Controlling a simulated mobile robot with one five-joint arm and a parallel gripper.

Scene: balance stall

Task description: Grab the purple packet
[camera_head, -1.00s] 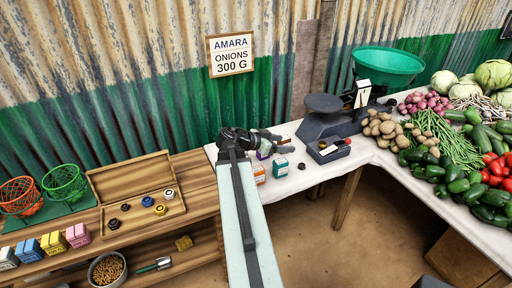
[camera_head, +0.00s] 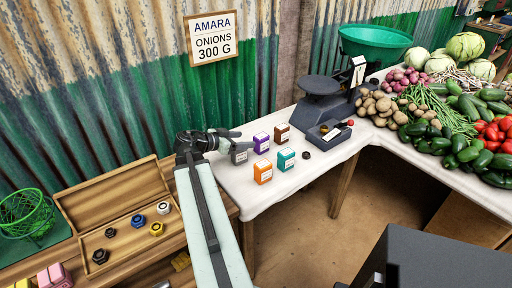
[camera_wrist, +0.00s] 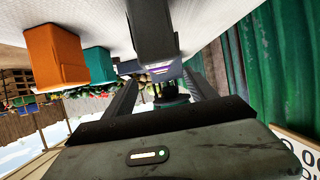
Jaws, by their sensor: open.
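The purple packet (camera_head: 261,142) stands upright on the white-covered table, left of a brown packet (camera_head: 282,133) and behind an orange packet (camera_head: 263,171) and a teal packet (camera_head: 286,158). A grey packet (camera_head: 239,154) stands left of it, close to my gripper (camera_head: 240,139). My gripper is open and empty, left of the purple packet and pointing towards it. In the wrist view, which is upside down, the grey packet (camera_wrist: 152,32) is nearest, partly hiding a purple-edged packet (camera_wrist: 160,68) seen between my fingers (camera_wrist: 162,88). Orange (camera_wrist: 55,55) and teal (camera_wrist: 98,65) packets stand to the left.
A scale with a green pan (camera_head: 376,40) stands right of the packets, with vegetables beyond. A small dark weight (camera_head: 306,155) lies near the teal packet. An open wooden box (camera_head: 128,228) of weights sits at lower left. A corrugated wall (camera_head: 130,90) rises behind.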

